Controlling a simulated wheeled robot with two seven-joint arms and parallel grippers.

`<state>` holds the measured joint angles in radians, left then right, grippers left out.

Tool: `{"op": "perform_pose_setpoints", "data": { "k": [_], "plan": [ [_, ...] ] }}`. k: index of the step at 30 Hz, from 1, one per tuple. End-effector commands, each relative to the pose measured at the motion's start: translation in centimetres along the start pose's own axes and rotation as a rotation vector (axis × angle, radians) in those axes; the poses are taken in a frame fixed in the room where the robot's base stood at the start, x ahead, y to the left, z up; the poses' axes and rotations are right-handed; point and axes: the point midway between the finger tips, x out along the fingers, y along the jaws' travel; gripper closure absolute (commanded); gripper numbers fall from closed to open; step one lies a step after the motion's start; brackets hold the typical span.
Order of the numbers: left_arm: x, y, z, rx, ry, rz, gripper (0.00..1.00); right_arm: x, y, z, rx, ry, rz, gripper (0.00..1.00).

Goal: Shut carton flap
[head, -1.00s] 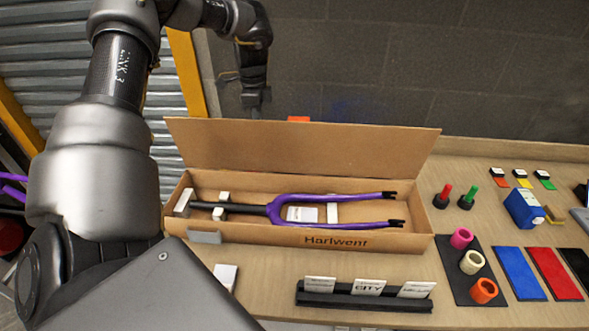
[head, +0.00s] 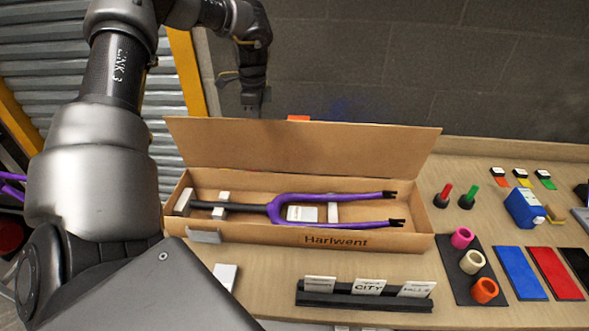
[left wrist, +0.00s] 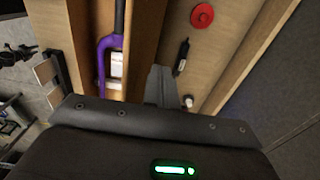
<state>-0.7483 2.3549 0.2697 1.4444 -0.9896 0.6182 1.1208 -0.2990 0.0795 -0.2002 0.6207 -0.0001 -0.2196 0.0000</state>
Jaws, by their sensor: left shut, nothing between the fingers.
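The long cardboard carton (head: 400,241) lies open on the bench, its wide flap (head: 300,146) standing up along the back edge and leaning backward. A purple bicycle fork (head: 330,199) lies inside among white blocks; it also shows in the left wrist view (left wrist: 110,48). My left gripper (head: 252,112) points down behind the flap, toward its left part, its tips partly hidden by the flap. In the left wrist view the grey fingers (left wrist: 158,86) are together and empty, beside the flap on its outer side; I cannot tell whether they touch it. My right gripper is not in view.
Behind the carton are a red disc (left wrist: 202,15) and a dark bottle-like item (left wrist: 182,57). A black card holder (head: 365,301) stands in front. Colored rings, a blue container (head: 523,207) and flat pads fill the right. A wall stands behind the bench.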

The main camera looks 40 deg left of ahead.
Motion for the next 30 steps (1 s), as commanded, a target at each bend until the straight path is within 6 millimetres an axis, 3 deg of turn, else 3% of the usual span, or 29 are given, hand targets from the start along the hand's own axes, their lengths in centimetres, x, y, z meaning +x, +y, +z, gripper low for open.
{"op": "perform_pose_setpoints", "data": {
  "k": [9,23,30],
  "plan": [
    [0.6,1.8,0.0,0.0,0.001,-0.001,1.0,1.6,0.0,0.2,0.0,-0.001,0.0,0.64],
    [0.6,2.2,0.0,0.0,0.0,0.0,1.0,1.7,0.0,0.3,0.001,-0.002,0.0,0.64],
    [1.1,3.5,0.0,0.0,0.001,0.0,1.0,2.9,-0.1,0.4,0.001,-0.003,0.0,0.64]
  ]
}}
